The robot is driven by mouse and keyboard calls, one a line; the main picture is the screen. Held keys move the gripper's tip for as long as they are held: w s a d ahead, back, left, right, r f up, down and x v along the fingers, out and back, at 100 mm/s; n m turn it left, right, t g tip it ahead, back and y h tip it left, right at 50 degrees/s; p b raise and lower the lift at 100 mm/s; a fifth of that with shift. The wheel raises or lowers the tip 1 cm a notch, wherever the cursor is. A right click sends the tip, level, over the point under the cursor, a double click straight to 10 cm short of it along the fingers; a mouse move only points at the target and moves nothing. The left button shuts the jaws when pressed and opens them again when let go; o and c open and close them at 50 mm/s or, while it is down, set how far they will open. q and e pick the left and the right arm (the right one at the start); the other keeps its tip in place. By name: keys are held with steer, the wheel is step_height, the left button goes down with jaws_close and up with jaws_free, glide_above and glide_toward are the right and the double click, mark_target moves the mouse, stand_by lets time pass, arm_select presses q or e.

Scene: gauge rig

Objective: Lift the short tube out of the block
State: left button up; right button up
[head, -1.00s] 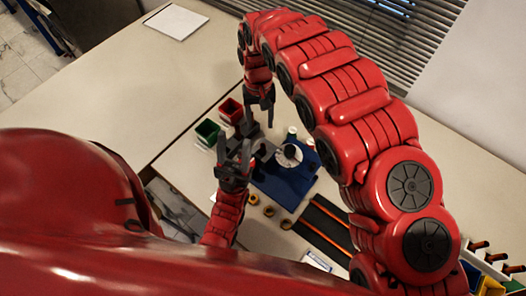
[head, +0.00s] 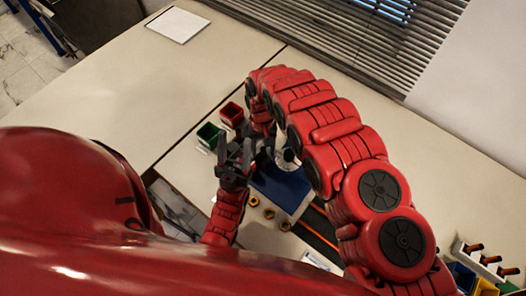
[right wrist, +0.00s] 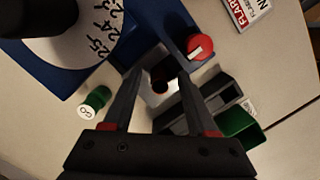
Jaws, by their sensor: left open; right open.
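In the right wrist view a grey block (right wrist: 140,72) lies between and beyond the fingertips of my right gripper (right wrist: 160,76). A small dark round top with a reddish edge (right wrist: 159,84) shows there, perhaps the short tube; I cannot tell how deep it sits. The right gripper is open, its fingers on either side of this spot, with nothing held. In the head view it is mostly hidden beneath its own arm. My left gripper (head: 235,154) is open and empty, just left of the right one.
A blue base (head: 282,187) with a numbered white dial (right wrist: 85,48) is beside the block. Red (head: 232,114) and green (head: 208,135) bins sit left.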

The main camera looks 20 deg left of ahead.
jaws_close()
steer(key=shift+r, duration=0.15)
stand_by(0.4)
